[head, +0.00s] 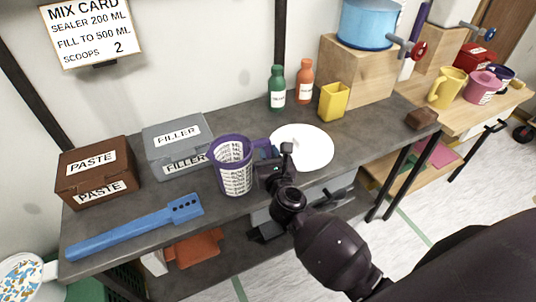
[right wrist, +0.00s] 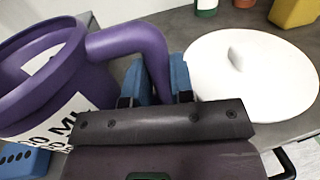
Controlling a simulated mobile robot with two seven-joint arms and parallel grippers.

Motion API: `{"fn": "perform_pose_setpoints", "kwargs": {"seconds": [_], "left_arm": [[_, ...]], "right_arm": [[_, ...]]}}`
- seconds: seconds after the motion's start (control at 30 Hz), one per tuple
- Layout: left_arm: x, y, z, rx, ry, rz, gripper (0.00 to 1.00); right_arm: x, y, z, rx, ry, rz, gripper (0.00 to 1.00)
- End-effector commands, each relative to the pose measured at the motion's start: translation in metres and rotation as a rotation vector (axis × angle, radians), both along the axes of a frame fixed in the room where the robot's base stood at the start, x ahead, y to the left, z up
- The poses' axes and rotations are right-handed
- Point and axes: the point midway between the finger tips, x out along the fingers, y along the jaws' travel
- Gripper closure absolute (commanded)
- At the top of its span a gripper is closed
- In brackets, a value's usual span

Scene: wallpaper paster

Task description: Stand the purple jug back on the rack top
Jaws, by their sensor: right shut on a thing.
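The purple jug (head: 233,168) has a white label with printed marks and looks upright over the front middle of the dark rack top (head: 230,120). I cannot tell whether its base touches the surface. My right gripper (head: 270,156) is shut on the jug's handle, on the jug's right side. In the right wrist view the blue fingertips (right wrist: 168,78) sit on either side of the purple handle (right wrist: 135,45), and the jug body (right wrist: 60,65) shows at the left. The jug's base is out of that view. My left gripper is not in view.
A white round lid or disc (head: 310,148) lies right of the jug. A grey filler box (head: 180,140), brown paste box (head: 95,170) and blue paddle (head: 135,228) are to its left. Green (head: 276,90) and orange (head: 304,82) bottles and a yellow cup (head: 333,102) stand behind.

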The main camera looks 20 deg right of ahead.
Motion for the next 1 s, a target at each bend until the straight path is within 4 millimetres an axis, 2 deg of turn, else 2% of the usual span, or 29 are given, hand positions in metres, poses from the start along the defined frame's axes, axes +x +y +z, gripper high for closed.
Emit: {"fn": "perform_pose_setpoints", "kwargs": {"seconds": [0.23,0.27,0.4,0.43,0.8,1.0], "left_arm": [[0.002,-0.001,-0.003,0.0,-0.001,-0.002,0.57],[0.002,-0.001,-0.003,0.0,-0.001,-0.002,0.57],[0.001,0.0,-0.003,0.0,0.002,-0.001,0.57],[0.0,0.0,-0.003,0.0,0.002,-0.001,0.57],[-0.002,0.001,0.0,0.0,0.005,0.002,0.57],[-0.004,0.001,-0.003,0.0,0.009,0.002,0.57]], "right_arm": [[0.0,0.0,-0.004,0.0,0.0,0.0,1.0],[0.0,0.0,-0.004,0.0,0.0,0.0,0.76],[0.0,0.0,-0.003,0.0,-0.001,0.0,0.55],[0.0,0.0,-0.003,0.0,-0.001,0.0,0.52],[0.0,0.0,0.004,0.0,-0.002,0.001,0.52],[-0.028,0.005,0.0,0.001,0.002,0.0,0.52]]}}
